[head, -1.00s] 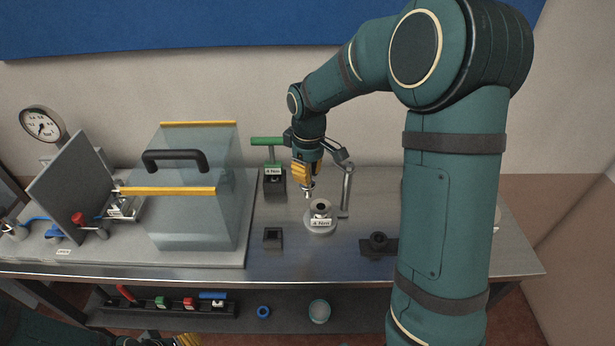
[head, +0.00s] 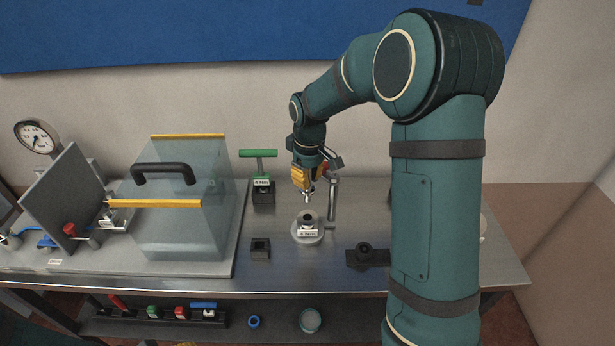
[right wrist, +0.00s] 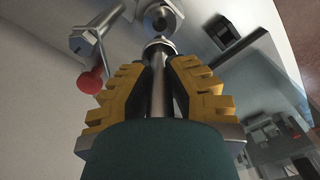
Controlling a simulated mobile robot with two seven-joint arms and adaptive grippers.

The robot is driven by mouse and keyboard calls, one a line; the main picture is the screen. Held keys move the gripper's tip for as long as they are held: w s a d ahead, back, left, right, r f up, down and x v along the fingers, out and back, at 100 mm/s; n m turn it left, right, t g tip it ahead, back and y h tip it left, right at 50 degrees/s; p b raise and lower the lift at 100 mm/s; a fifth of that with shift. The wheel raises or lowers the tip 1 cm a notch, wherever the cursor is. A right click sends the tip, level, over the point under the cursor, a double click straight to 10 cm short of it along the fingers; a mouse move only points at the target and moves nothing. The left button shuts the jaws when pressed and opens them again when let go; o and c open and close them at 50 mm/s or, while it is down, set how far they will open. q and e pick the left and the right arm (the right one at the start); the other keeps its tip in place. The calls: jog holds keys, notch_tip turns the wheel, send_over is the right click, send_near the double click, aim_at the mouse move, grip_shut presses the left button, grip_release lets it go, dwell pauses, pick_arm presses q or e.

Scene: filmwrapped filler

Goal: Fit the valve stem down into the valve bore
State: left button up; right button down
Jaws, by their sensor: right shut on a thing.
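My right gripper (head: 306,181) is shut on the valve stem, a slim metal rod pointing down. In the right wrist view the yellow fingers (right wrist: 158,85) close on both sides of the stem (right wrist: 157,78). The valve body (head: 308,231), a grey round piece with a "4 Nm" label, stands on the bench, its dark bore facing up. The stem's lower end is close above the bore, apparently apart from it and roughly in line. The body shows at the top of the right wrist view (right wrist: 161,19). My left gripper is not in view.
A metal post (head: 332,200) stands close behind and right of the valve body. A red knob (right wrist: 91,81) shows in the right wrist view. A green T-handle tool (head: 258,154), a small dark socket block (head: 260,249) and a dark fixture (head: 366,255) stand around. A clear guard box (head: 180,215) is left.

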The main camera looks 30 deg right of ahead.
aim_at(307, 201)
jog(key=shift+f+b, duration=1.8)
jog(key=shift+f, duration=0.95)
jog(key=shift+f+b, duration=1.6)
jog(key=shift+f, duration=1)
jog(key=c, duration=1)
grip_release()
jog(key=shift+r, duration=0.1)
notch_tip(307, 201, up, 12)
jog(key=shift+s, duration=0.15)
